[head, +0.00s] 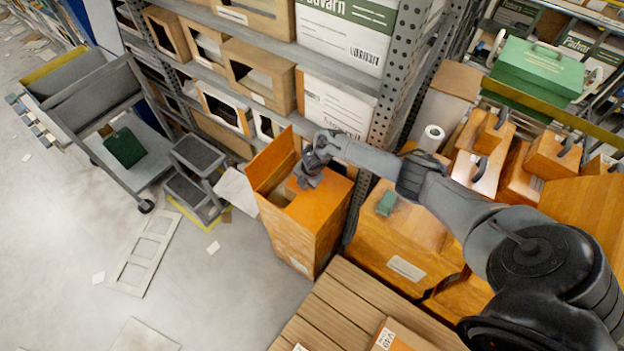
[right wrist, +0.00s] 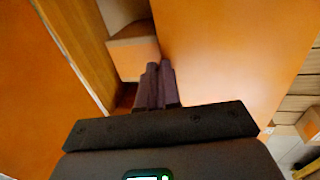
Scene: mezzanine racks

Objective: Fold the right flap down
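The open-topped orange box (head: 290,240) stands on the floor at the centre of the head view. Its left flap (head: 270,162) stands up. The right flap (head: 325,205) appears to lie roughly level over the right part of the top, partly hidden by my gripper. In the right wrist view this flap is the broad orange panel (right wrist: 235,55) on the right, with a narrow opening to its left. My right gripper (head: 308,183) is at the box top, by the flap's inner edge. Its fingers (right wrist: 158,85) are together with nothing seen between them; contact with the flap is unclear. My left gripper is out of view.
A metal rack (head: 395,90) with cartons stands right behind the box. Orange cases (head: 405,235) crowd its right side. A wooden pallet (head: 350,305) lies in front. A grey cart (head: 110,115) and step stool (head: 195,170) are left; the floor front left is mostly clear.

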